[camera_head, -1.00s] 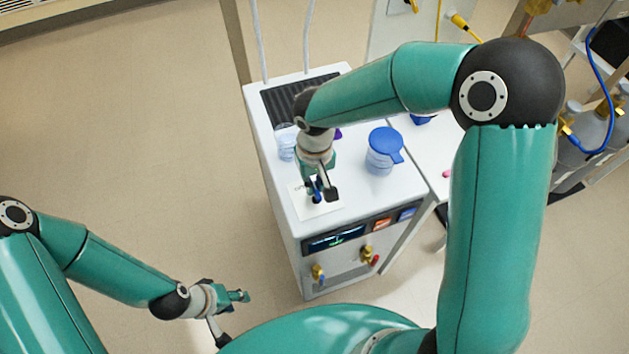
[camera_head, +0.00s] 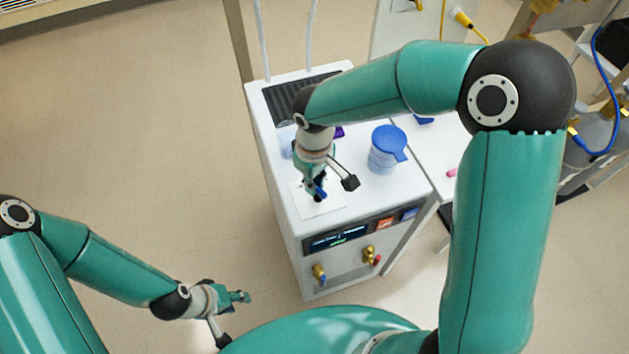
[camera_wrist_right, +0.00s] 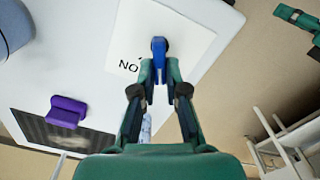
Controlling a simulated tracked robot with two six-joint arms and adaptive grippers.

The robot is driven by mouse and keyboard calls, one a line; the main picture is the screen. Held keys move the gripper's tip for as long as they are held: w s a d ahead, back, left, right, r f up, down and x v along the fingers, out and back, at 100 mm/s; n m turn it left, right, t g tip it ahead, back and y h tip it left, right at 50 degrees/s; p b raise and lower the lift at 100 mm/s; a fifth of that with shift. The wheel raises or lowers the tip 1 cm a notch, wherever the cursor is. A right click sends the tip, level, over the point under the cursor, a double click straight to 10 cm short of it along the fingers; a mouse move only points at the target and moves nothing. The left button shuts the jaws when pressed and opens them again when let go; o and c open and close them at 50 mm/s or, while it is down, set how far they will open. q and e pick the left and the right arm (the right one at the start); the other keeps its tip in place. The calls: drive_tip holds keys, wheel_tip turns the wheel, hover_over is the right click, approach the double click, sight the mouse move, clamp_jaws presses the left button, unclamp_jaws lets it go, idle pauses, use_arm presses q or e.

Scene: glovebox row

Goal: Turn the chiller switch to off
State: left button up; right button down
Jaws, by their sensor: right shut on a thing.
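The chiller is a white box (camera_head: 376,197) with a dark grille on top and a lit front display (camera_head: 337,238). A white label plate (camera_head: 332,206) lies on its top; it also shows in the right wrist view (camera_wrist_right: 192,32), with the letters "NO" readable as seen there. The blue switch handle (camera_head: 319,191) stands on this plate. In the right wrist view the handle (camera_wrist_right: 158,46) sits between the fingertips of my right gripper (camera_wrist_right: 160,68), which is shut on it. The fingers hide part of the handle. My left gripper (camera_head: 240,297) hangs low at left, away from the chiller; its opening is unclear.
A clear container with a blue lid (camera_head: 388,148) stands right of my right gripper on the chiller top. A purple object (camera_wrist_right: 67,111) lies near the grille. Brass valves (camera_head: 368,254) stick out of the chiller front. Open floor lies to the left.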

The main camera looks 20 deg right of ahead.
drive_tip(key=shift+n, duration=0.4)
drive_tip(key=c, duration=1.2)
unclamp_jaws()
wheel_tip(320, 180, up, 12)
idle(0.3)
